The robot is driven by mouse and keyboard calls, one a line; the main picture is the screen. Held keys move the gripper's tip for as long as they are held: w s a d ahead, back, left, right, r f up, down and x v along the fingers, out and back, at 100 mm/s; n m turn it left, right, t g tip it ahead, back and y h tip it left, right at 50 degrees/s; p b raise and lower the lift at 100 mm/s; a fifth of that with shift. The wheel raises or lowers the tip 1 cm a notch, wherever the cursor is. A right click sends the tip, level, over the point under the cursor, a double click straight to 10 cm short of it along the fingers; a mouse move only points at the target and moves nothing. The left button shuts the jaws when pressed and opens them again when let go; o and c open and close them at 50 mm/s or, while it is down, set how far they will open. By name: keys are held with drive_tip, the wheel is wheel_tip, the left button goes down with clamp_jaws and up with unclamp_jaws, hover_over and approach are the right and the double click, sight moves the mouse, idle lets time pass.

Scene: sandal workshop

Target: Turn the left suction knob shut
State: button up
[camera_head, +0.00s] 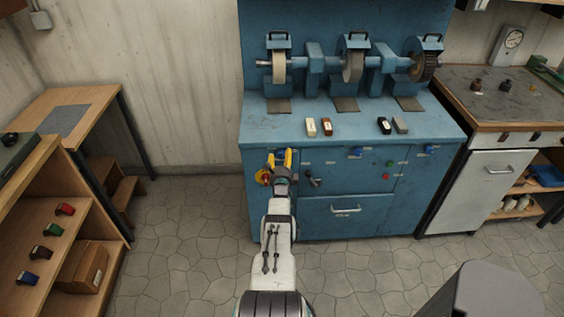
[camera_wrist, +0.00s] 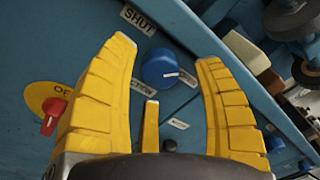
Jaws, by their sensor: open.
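The left suction knob (camera_wrist: 158,66) is a round blue knob on the blue panel. In the wrist view it lies between and beyond my fingertips, with no clear contact. Its white mark points right, away from the SHUT label (camera_wrist: 138,18). A partly covered label ending in "CTION" (camera_wrist: 142,87) is beside it. My gripper (camera_wrist: 166,52) is open, its yellow fingers spread to either side of the knob. In the head view my gripper (camera_head: 279,157) is at the left of the cabinet front and hides this knob.
A red switch on a yellow disc (camera_head: 263,177) is close to my left finger; it also shows in the wrist view (camera_wrist: 50,115). Other blue knobs (camera_head: 356,152) (camera_head: 428,149) are farther right. A drawer (camera_head: 345,209) is below. Grinding wheels (camera_head: 352,62) stand above.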

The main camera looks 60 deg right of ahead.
drive_tip(key=shift+w+d+b, duration=0.25)
drive_tip(key=shift+d+b, duration=0.2)
drive_tip(key=shift+b, duration=0.05)
drive_tip(key=shift+c, duration=0.3)
drive_tip(key=c, duration=1.2)
